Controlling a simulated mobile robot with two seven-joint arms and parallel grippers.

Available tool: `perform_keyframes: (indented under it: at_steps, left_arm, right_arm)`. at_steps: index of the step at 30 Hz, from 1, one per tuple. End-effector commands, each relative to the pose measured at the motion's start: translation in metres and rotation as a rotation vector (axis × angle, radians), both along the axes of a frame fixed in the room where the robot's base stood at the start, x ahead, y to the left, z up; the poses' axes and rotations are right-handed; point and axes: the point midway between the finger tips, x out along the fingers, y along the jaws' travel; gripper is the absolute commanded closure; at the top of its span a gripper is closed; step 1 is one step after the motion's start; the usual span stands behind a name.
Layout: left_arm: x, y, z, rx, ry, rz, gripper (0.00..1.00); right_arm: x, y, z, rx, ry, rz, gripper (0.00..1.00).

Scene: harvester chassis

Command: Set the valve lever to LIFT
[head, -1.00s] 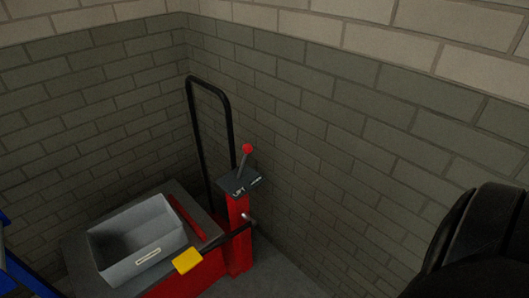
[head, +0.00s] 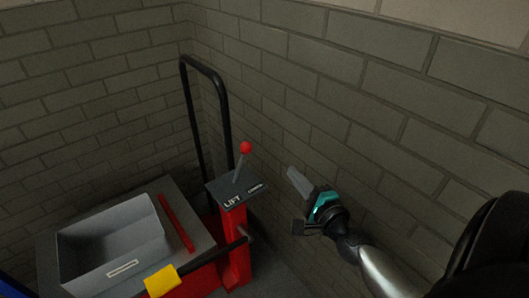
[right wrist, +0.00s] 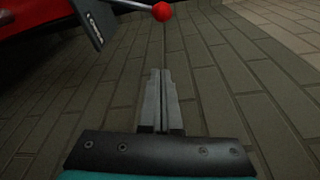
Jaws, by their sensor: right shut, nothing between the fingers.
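The valve lever (head: 240,167) is a thin grey rod with a red ball knob (head: 246,147), standing on a dark plate (head: 236,193) on top of a red post (head: 236,245). The plate carries the word LIFT at its left and a smaller, hard-to-read label at its right. The lever leans slightly right at the top. In the right wrist view the red knob (right wrist: 162,11) shows at the top edge, beyond the fingertips. My right gripper (head: 294,205) is to the right of the post, apart from the lever; its fingers (right wrist: 161,75) are together and empty. My left gripper is not in view.
A grey bin (head: 112,245) sits on the red chassis at the lower left. A black hoop handle (head: 189,115) rises behind the post. A yellow pedal (head: 161,281) sticks out in front. Brick walls (head: 330,85) close in behind and at the right.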

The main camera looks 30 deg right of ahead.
Motion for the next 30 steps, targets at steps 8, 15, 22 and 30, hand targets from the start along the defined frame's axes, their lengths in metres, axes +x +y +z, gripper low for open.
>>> perform_keyframes:
  at_steps: [8,15,22,30]
  left_arm:
    - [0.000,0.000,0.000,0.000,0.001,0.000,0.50]
    - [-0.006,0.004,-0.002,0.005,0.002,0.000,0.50]
    - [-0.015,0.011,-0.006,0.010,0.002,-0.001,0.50]
    - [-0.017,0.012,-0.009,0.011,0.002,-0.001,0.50]
  right_arm:
    - [0.000,0.000,0.000,-0.001,0.000,0.000,1.00]
    - [0.015,-0.002,0.001,-0.001,-0.001,0.000,1.00]
    - [0.047,-0.006,-0.001,-0.001,-0.002,0.000,1.00]
    - [0.087,-0.012,-0.005,-0.003,-0.001,0.000,1.00]
